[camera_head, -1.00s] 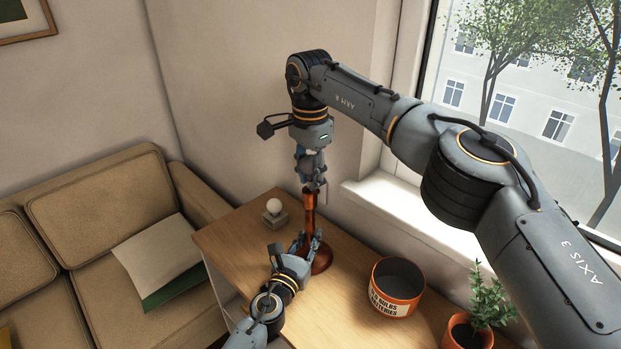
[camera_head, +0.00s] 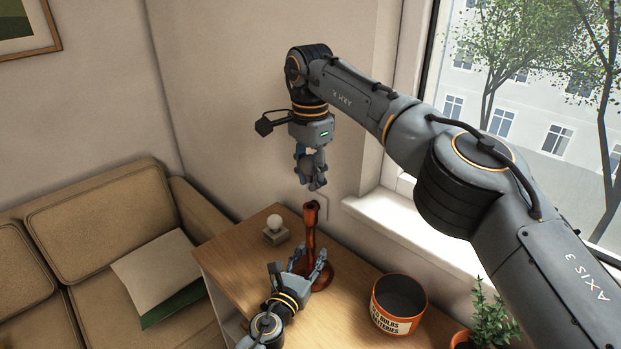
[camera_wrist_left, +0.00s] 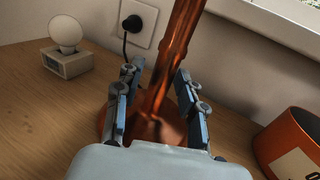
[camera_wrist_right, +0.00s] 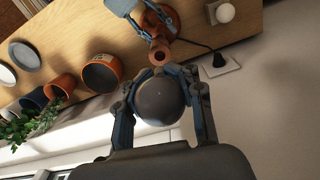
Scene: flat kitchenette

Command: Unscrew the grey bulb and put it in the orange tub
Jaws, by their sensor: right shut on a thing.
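The grey bulb (camera_wrist_right: 158,100) is between the fingers of my right gripper (camera_wrist_right: 158,78), which is shut on it. In the head view my right gripper (camera_head: 312,186) hangs above the lamp, clear of its top; its fingers largely hide the bulb there. The red-brown lamp stand (camera_head: 310,238) is upright, with its empty socket (camera_wrist_right: 158,54) facing up. My left gripper (camera_head: 309,258) is open, its fingers apart on either side of the stem; the left wrist view shows this too (camera_wrist_left: 158,82). The orange tub (camera_head: 397,325), labelled for bulbs and batteries, stands right of the lamp.
A small block (camera_head: 276,236) with a white bulb (camera_head: 275,222) stands left of the lamp on the wooden top. A potted plant (camera_head: 490,312) is right of the tub. A wall socket (camera_wrist_left: 138,22) with a cable is behind the lamp. A window sill (camera_head: 400,228) borders the back right.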

